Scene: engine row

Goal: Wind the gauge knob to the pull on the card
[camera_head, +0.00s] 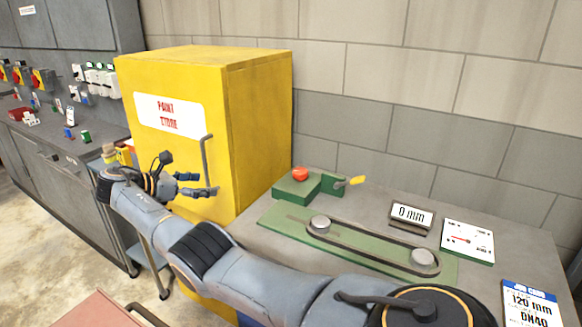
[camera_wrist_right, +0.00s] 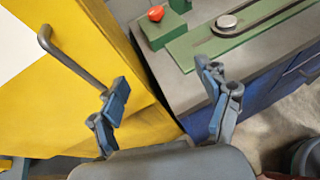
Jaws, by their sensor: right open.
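A red round knob (camera_head: 299,173) sits on a green block (camera_head: 296,190) on the grey bench; it also shows in the right wrist view (camera_wrist_right: 156,13). A yellow-tipped lever (camera_head: 355,180) sticks out beside it. A white gauge (camera_head: 467,240) with a red needle lies at the right of the bench. A small display (camera_head: 411,216) reads 0 mm. The card (camera_head: 531,305) at the lower right appears to read 120 mm and DN40. My right gripper (camera_head: 196,184) is open and empty in front of the yellow cabinet, left of the bench and apart from the knob. My left gripper is out of view.
The yellow paint store cabinet (camera_head: 255,110) with a bar handle (camera_head: 207,160) stands left of the bench (camera_head: 262,245). A green plate carries two pulleys (camera_head: 320,224) and a dark belt. My right arm crosses the front. A workbench with switches (camera_head: 40,80) stands far left.

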